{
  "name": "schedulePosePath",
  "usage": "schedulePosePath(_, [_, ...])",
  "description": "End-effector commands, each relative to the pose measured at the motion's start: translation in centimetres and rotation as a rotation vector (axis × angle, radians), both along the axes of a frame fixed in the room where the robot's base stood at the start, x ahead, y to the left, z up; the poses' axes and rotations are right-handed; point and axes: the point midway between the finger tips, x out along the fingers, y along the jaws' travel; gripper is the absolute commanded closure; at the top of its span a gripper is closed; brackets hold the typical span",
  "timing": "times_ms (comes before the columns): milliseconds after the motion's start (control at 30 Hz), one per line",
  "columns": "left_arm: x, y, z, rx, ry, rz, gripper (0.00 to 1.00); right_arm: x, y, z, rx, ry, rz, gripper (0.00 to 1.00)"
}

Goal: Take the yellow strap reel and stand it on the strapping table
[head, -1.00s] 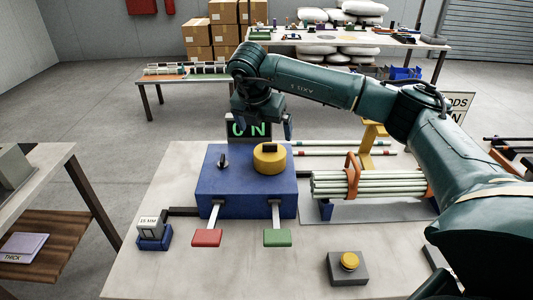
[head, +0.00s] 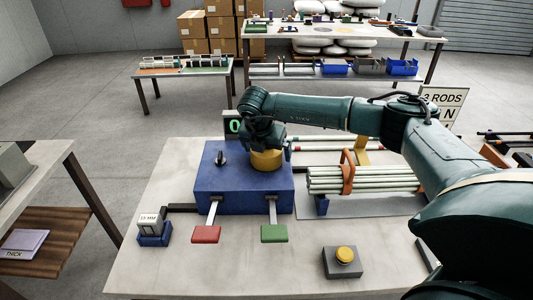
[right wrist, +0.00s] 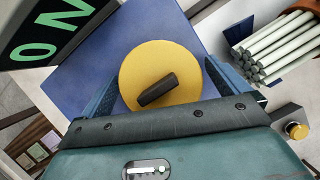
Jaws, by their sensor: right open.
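A yellow round reel (head: 266,161) with a black bar handle on top sits on the blue box (head: 225,188) of the bench in front of me. My right gripper (head: 266,148) is just above it, pointing down, and hides its top in the head view. In the right wrist view the yellow reel (right wrist: 185,62) lies between the two fingers of the open gripper (right wrist: 160,85), one on each side. I cannot tell if they touch it. My left gripper is out of view. No label shows which surface is the strapping table.
A green-lit display (head: 233,126) stands close behind the blue box. Red (head: 206,234) and green (head: 274,233) paddles stick out in front. Strapped pale rods (head: 335,180) lie to the right, near a yellow button (head: 345,254).

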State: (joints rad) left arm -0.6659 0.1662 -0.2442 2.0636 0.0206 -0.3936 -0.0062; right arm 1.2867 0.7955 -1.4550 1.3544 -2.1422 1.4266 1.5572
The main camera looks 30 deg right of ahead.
Motion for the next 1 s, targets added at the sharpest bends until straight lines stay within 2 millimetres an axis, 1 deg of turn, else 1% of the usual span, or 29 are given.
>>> schedulePosePath(33, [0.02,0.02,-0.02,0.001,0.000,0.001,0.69,0.00,0.02,0.00,0.000,0.000,0.000,0.00])
schedulePosePath(67, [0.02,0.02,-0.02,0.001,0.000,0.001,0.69,0.00,0.03,0.01,0.000,0.000,0.000,0.02])
schedulePosePath(700, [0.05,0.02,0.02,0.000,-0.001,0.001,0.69,0.00,0.03,0.06,0.001,-0.001,0.000,0.54])
schedulePosePath(900, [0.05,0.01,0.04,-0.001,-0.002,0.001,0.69,0.05,0.04,0.18,0.000,-0.002,0.000,0.54])
schedulePosePath(1000, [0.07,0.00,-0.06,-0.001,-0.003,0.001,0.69,0.11,0.05,0.75,0.001,-0.005,0.000,0.54])
